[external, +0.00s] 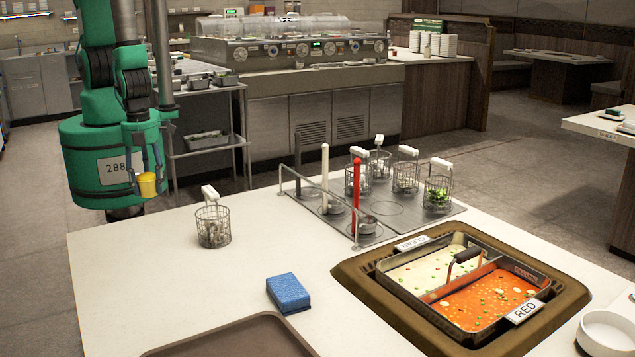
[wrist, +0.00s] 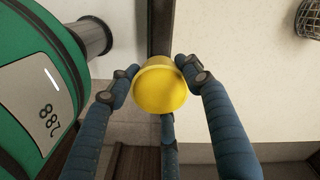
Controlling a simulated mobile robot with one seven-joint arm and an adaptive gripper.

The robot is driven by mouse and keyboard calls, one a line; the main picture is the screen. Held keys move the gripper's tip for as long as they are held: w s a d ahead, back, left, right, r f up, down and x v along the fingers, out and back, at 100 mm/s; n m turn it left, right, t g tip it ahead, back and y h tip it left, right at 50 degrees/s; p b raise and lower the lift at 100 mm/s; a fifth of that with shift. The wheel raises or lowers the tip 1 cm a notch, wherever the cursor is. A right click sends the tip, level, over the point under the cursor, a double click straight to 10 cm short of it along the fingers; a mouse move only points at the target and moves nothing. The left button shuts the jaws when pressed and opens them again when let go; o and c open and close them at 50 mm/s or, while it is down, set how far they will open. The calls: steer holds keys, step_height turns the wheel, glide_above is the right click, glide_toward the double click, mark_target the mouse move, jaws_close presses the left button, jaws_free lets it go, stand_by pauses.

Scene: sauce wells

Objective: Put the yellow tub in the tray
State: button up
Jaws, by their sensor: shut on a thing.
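The yellow tub (external: 147,185) is held in my gripper (external: 146,178) at the left of the external view. It is close to my green base and off the table's left edge. In the wrist view the tub (wrist: 160,86) sits between the fingertips of my gripper (wrist: 158,75), which are shut on its sides. A brown tray (external: 235,338) lies at the front edge of the external view, on the near part of the white table. Only its far part shows, and the gripper is well away from it.
A blue sponge (external: 288,293) lies just behind the tray. A wire basket (external: 212,225) stands near the table's left side, with more baskets and ladles on a grey rack (external: 400,215) behind. A divided soup pot (external: 462,285) is at right.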

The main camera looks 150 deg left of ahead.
steer(key=shift+w, duration=0.1)
steer(key=w, duration=1.7)
steer(key=w+r, duration=0.1)
steer(key=w, duration=0.8)
steer(key=shift+w, duration=0.35)
steer(key=w+d, duration=0.1)
steer(key=w, duration=0.7)
steer(key=w+d, duration=0.1)
steer(key=w, duration=0.7)
steer(key=w+d, duration=0.1)
steer(key=w, duration=0.7)
steer(key=shift+d+f, duration=0.2)
steer(key=shift+d, duration=0.2)
steer(key=b, duration=0.2)
glide_toward(222, 349)
steer(key=w+f, duration=0.1)
steer(key=w+d+f, duration=0.1)
steer(key=w, duration=0.1)
steer(key=shift+d+f, duration=0.15)
steer(key=shift+f, duration=0.15)
steer(key=shift+w, duration=0.6)
steer(key=shift+f+b, duration=0.7)
steer(key=shift+f, duration=1)
